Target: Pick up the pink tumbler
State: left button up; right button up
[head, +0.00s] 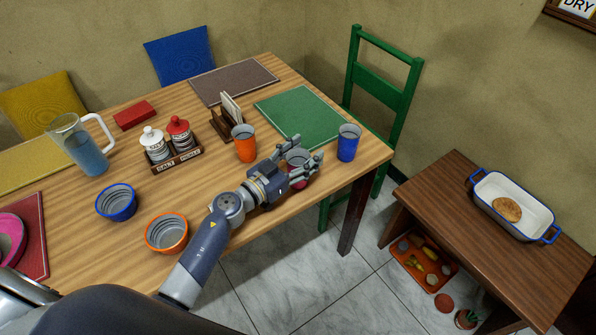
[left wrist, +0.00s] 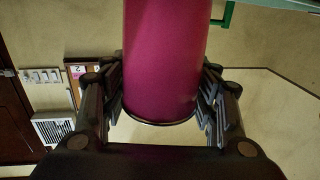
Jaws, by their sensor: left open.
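The pink tumbler (head: 299,184) stands near the front edge of the wooden table, mostly covered by my left gripper (head: 304,163) in the head view. The gripper's fingers are open, with one on either side of the tumbler. In the left wrist view the deep pink tumbler (left wrist: 165,60) fills the space between the two open fingers (left wrist: 162,92). I cannot tell whether either finger touches it. My right gripper is not in view.
An orange cup (head: 244,144) and a blue cup (head: 348,143) stand close on either side. A napkin holder (head: 222,127), a condiment caddy (head: 178,161), and orange (head: 167,233) and blue (head: 117,203) bowls are farther left. A green placemat (head: 302,117) lies behind.

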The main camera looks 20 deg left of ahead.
pick_arm(q)
jog(key=shift+x, duration=1.25)
jog(key=shift+s, duration=0.1)
grip_shut()
